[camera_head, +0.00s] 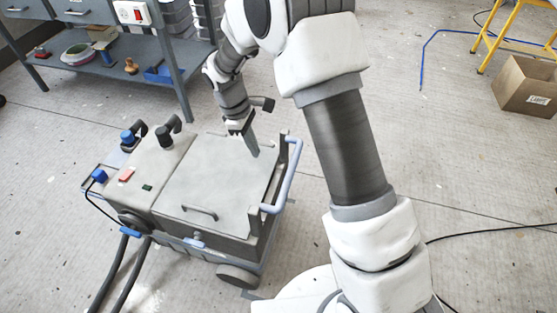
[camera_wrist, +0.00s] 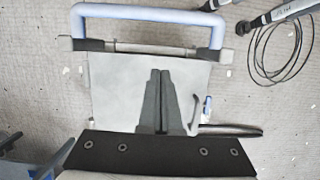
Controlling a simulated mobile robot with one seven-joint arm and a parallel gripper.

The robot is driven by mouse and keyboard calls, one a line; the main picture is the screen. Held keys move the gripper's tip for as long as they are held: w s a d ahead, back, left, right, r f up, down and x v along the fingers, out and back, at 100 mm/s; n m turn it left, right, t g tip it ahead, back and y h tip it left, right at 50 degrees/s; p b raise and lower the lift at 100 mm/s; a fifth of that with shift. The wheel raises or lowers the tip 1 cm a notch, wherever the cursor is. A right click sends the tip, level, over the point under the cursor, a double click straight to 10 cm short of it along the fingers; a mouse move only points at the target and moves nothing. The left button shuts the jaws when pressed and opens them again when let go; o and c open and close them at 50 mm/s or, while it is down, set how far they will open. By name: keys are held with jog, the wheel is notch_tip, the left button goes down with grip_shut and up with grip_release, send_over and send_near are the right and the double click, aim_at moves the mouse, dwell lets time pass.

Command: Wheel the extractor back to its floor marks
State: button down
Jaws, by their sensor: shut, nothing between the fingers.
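The extractor (camera_head: 205,185) is a grey wheeled box with a flat lid, standing on the floor at the left in the head view. Its pale blue push handle (camera_head: 290,175) is on its right side and shows at the top of the wrist view (camera_wrist: 148,13). My gripper (camera_head: 256,152) is above the lid, to the left of the handle. In the wrist view its fingers (camera_wrist: 160,73) are together, empty, pointing toward the handle but apart from it. Whether they touch the lid is unclear. A thin blue bent line (camera_head: 424,60) lies on the floor at upper right; I cannot tell whether it is a floor mark.
A grey workbench (camera_head: 100,38) with a loaded lower shelf stands close behind the extractor. Dark hoses (camera_head: 125,275) run from its front. A yellow stand (camera_head: 490,45) and a cardboard box (camera_head: 525,85) are at upper right. A black cable (camera_head: 490,230) crosses the right floor, otherwise mostly clear.

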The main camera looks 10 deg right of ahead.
jog(key=s+d+f+b, duration=0.2)
jog(key=d+f+b, duration=0.2)
jog(key=f, duration=0.5)
jog(key=shift+s+d, duration=0.2)
jog(key=shift+d, duration=0.75)
jog(key=shift+f, duration=0.1)
